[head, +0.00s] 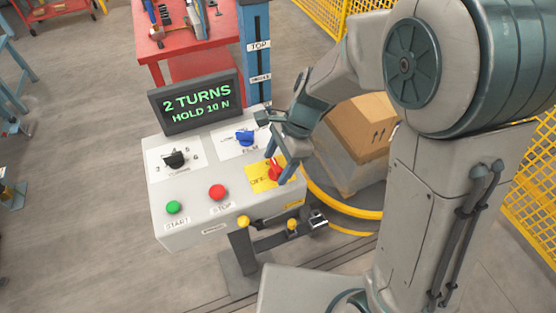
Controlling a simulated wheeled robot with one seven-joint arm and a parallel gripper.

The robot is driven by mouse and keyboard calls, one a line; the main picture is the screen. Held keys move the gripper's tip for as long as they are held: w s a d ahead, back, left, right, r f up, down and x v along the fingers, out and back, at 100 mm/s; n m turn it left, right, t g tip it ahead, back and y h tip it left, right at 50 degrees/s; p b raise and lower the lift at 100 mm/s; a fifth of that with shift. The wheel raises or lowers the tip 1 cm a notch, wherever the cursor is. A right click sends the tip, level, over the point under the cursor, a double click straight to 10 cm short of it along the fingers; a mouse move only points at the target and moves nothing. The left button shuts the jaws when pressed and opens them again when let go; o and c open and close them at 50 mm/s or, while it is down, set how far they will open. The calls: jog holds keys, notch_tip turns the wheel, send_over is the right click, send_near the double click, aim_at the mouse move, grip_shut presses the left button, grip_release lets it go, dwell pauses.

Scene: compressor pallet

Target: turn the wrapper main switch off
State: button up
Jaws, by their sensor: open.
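The wrapper control panel (208,232) stands at the centre left. Its main switch (274,169) is a red rotary handle on a yellow plate (259,181) at the right side of the panel. My gripper (274,136) is open above the panel's right part, near the blue knob and the red handle. One finger passes close to the red handle and partly covers its right side. I cannot tell whether it touches. The handle's exact angle and the plate's lettering are hard to read.
A black knob (175,159), a blue knob (245,138), a green start button (173,207) and a red stop button (217,191) share the panel. A display (197,102) reads "2 TURNS HOLD 10 N". Boxes (361,125) stand on the turntable (352,213) at the right.

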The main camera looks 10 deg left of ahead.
jog(key=c, duration=1)
jog(key=shift+n, duration=0.4)
jog(key=n+g+h, duration=0.1)
jog(key=n, duration=0.2)
jog(key=shift+w+a+r+p, duration=0.1)
jog(key=shift+p, duration=0.2)
jog(key=n, duration=0.2)
jog(key=n+g+h, duration=0.1)
jog(key=n, duration=0.1)
jog(key=shift+a+n+h, duration=0.15)
jog(key=shift+n+h, duration=0.15)
jog(key=n+h, duration=0.1)
jog(key=n, duration=0.1)
jog(key=n+h, duration=0.1)
jog(key=n, duration=0.2)
jog(key=shift+a, duration=0.15)
jog(key=shift+a+n+h, duration=0.1)
jog(key=shift+n+h, duration=0.6)
jog(key=shift+n, duration=1.5)
